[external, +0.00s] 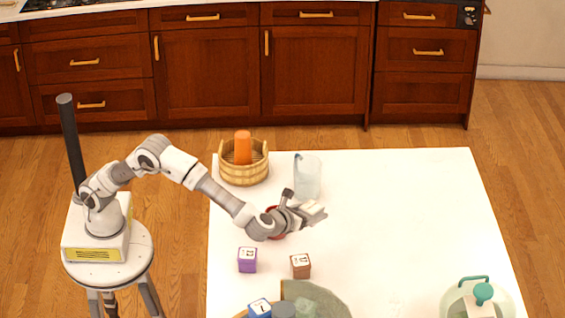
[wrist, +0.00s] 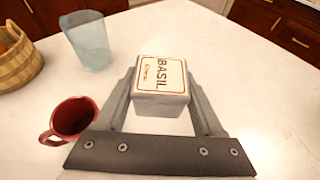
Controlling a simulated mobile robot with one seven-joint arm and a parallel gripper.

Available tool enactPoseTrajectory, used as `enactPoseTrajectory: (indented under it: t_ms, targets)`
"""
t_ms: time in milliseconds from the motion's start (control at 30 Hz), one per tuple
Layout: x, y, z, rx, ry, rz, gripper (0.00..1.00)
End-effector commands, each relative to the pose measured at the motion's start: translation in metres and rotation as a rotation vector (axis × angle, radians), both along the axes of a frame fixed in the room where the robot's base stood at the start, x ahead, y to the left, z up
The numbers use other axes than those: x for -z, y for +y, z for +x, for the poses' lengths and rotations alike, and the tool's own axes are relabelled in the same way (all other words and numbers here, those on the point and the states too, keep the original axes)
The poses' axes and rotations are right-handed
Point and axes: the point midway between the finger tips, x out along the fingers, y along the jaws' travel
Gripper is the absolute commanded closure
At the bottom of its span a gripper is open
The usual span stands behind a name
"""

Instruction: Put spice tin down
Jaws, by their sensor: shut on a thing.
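A white spice tin (wrist: 161,88) labelled BASIL sits between the fingers of my gripper (wrist: 160,103) in the wrist view. The fingers are shut on its two sides, and its label faces up toward the camera. In the external view my gripper (external: 308,213) holds the pale tin (external: 315,211) over the left-middle part of the white table (external: 420,220). I cannot tell whether the tin touches the table.
A red mug (wrist: 73,117) stands left of my gripper, partly hidden in the external view. A clear pitcher (external: 308,177) and a wooden basket (external: 244,174) stand behind. Purple (external: 247,260) and brown (external: 300,266) tins stand in front. The table's right side is mostly clear.

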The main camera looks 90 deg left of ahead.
Motion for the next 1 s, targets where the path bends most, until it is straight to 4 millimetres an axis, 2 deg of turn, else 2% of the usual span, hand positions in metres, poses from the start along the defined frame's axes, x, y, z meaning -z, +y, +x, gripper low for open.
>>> enactPoseTrajectory:
  t_ms: [167,500,600,867,1000]
  targets:
    - [0.02,0.012,0.006,-0.005,0.001,0.001,0.88]
    - [0.065,0.073,0.047,-0.006,0.001,0.0,0.88]
    - [0.074,0.087,0.057,-0.005,0.0,-0.002,0.88]
    - [0.087,0.098,0.065,-0.002,0.001,-0.001,0.88]
    - [0.108,0.098,0.064,-0.002,0.003,0.0,0.88]
